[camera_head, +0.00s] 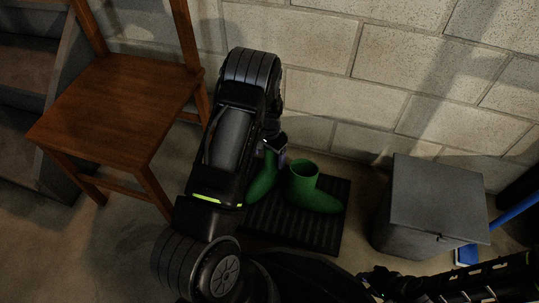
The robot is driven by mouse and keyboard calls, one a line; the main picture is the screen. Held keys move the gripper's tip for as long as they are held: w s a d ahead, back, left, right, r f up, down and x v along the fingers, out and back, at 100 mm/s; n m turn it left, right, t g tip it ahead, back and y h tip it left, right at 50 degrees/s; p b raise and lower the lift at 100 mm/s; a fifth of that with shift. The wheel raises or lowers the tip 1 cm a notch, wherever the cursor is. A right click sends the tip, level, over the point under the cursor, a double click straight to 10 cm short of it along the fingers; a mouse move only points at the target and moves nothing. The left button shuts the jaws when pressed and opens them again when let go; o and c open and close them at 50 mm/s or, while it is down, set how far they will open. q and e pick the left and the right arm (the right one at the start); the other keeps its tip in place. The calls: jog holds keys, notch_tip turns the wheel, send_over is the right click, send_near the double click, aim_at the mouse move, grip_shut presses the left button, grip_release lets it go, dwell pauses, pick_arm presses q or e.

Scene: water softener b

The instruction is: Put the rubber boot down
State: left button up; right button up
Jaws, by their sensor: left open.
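Two green rubber boots stand upright on a black ribbed mat (290,233) by the wall. The right boot (315,196) shows its open top and its toe points right. The left boot (264,182) is partly hidden behind my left arm and gripper. My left gripper (281,158) is open at the top of the left boot, close to its rim. I cannot tell whether it touches the boot. My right gripper (372,284) is low in the picture, right of the mat and away from the boots; its fingers are too dark to read.
A wooden chair (120,105) stands at the left, beside shelves or steps (30,70). A grey metal box (435,195) stands right of the mat, with a blue-handled tool (510,218) beyond it. A block wall (400,80) closes the back.

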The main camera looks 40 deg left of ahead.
pick_arm(q)
notch_tip(320, 180, up, 12)
jog(key=p, duration=0.5)
jog(key=shift+r+p, duration=0.2)
jog(key=shift+p, duration=0.15)
dwell(0.5)
